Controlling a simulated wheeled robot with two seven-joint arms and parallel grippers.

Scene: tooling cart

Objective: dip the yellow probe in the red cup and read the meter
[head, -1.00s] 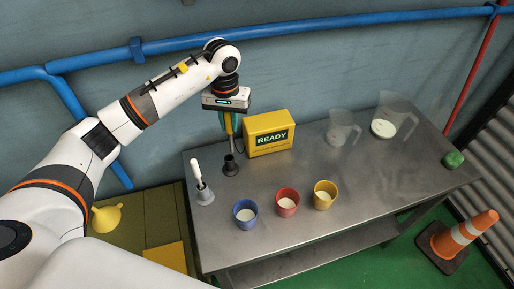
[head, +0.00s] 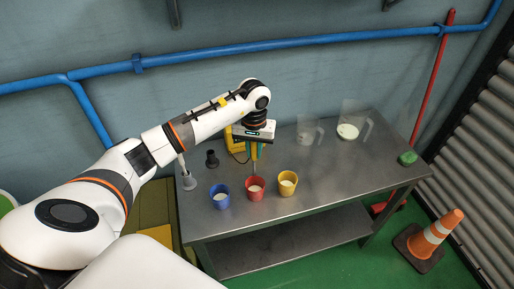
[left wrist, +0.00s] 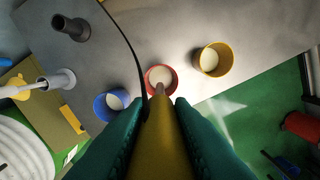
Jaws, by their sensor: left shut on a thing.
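My left gripper (head: 254,150) is shut on the yellow probe (left wrist: 160,135), which points down over the red cup (head: 256,194). The red cup holds pale liquid and also shows in the left wrist view (left wrist: 152,70). The probe's thin tip overlaps the cup's opening in both views; I cannot tell whether it touches the liquid. The yellow meter (head: 236,145) stands behind my gripper and is mostly hidden, so its display cannot be read. My right gripper is not in view.
The blue cup (head: 220,201) stands left of the red cup, the yellow cup (head: 288,188) right. A black holder (head: 212,158) stands empty, with a white-handled tool (head: 187,178) nearby. Clear jugs (head: 352,120) stand at the back. A dark cable crosses the left wrist view.

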